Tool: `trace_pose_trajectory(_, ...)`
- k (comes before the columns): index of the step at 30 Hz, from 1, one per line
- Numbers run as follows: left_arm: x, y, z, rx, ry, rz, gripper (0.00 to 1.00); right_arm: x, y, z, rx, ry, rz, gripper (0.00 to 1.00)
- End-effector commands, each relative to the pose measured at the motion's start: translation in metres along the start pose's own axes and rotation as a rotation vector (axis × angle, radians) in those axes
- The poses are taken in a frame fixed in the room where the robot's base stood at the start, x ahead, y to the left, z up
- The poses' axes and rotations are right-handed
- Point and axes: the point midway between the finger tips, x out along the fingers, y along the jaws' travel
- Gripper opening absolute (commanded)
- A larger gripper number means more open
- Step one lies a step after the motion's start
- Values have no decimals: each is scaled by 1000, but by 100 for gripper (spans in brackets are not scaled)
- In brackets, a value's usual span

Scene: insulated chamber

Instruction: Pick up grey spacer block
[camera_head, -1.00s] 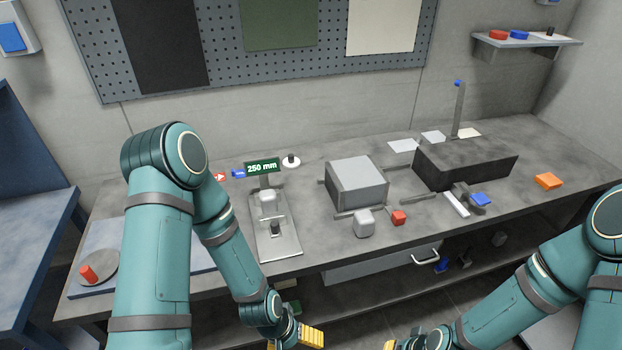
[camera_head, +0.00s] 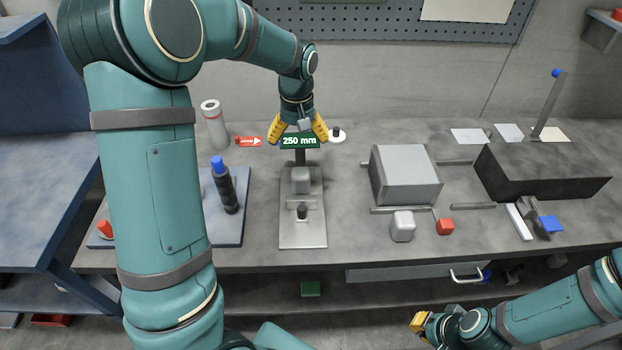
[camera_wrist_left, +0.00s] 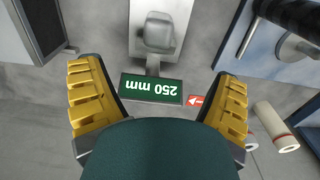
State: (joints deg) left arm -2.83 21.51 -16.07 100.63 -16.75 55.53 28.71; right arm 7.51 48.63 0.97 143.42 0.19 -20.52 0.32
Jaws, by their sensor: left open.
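Several grey blocks are in view, and I cannot tell which is the spacer block. A small rounded grey block (camera_head: 301,180) sits on the metal stand (camera_head: 303,236) behind its black knob. Another small grey block (camera_head: 402,227) stands on the bench in front of a large grey box (camera_head: 408,178). My left gripper (camera_head: 298,129) is open and empty, pointing down by the green "250 mm" sign (camera_head: 300,141). In the left wrist view the sign (camera_wrist_left: 151,89) lies between its spread fingers, with the stand's block (camera_wrist_left: 159,31) beyond. My right gripper (camera_head: 420,322) is low, below the bench front; its jaws are unclear.
A red cube (camera_head: 445,226) is beside the front grey block. A blue-capped dark cylinder (camera_head: 227,187) stands on a blue plate at left, with a white cylinder (camera_head: 215,127) behind. A dark block (camera_head: 540,172) with a post is at right. Bench between stand and box is clear.

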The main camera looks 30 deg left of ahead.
Motion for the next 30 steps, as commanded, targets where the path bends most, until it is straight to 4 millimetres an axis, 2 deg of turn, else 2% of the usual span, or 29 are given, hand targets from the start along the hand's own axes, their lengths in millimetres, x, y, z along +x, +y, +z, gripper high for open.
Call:
trace_pose_trajectory(1, 8, 0, 0, -1, 1, 0, 89, 9, 3, 2, -1, -3, 0, 0)
trace_pose_trajectory(8, 23, 0, 0, -1, -2, -2, 89, 14, 5, 4, -3, -7, 1, 0)
trace_pose_trajectory(18, 83, 0, 0, 0, -2, -2, 89, 24, 8, 8, -6, -16, -1, 0)
trace_pose_trajectory(30, 112, -1, 0, -1, -1, -2, 89, 29, 10, 11, -8, -22, -1, 0)
